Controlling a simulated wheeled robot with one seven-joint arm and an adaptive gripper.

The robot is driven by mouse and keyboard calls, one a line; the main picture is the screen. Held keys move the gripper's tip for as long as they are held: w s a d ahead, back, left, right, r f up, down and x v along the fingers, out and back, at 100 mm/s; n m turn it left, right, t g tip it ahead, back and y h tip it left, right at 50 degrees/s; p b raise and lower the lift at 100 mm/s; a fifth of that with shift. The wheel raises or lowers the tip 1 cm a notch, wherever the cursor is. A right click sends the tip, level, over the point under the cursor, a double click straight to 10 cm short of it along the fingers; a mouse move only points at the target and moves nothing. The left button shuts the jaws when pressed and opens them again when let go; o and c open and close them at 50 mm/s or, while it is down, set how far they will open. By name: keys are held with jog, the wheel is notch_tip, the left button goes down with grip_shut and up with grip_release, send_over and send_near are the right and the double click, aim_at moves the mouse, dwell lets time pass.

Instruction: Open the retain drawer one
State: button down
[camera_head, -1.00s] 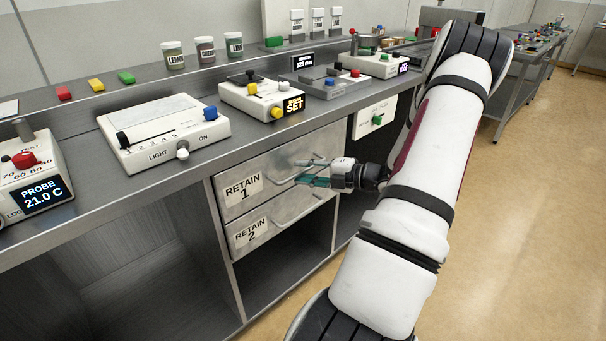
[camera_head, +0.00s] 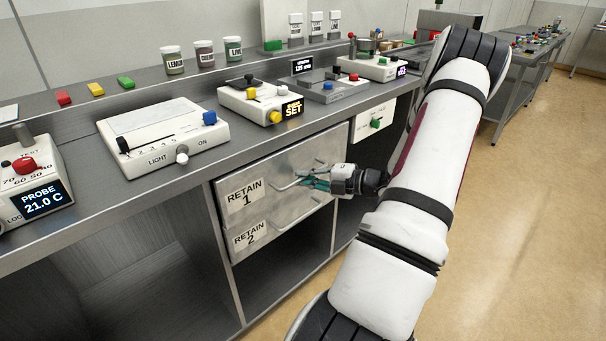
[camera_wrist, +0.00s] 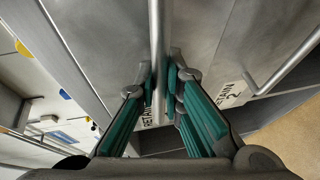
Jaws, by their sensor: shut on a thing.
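The retain drawer one (camera_head: 280,172) is the upper grey drawer with the label "RETAIN 1". The inside of the drawer is not visible.
The retain drawer two (camera_head: 280,226) sits just below, with its own handle (camera_wrist: 290,68). The bench top (camera_head: 215,165) above carries several instruments, including a light box (camera_head: 160,135). Open floor (camera_head: 500,220) lies to the right.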

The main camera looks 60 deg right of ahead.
jog(key=s+a+p, duration=0.3)
jog(key=s+p, duration=0.3)
jog(key=s, duration=0.9)
jog(key=s+a+p, duration=0.4)
jog(key=s+p, duration=0.2)
jog(key=s, duration=1)
jog(key=shift+a, duration=0.2)
jog(key=shift+w, duration=0.1)
jog(key=c, duration=1.7)
grip_release()
jog(key=v, duration=1.2)
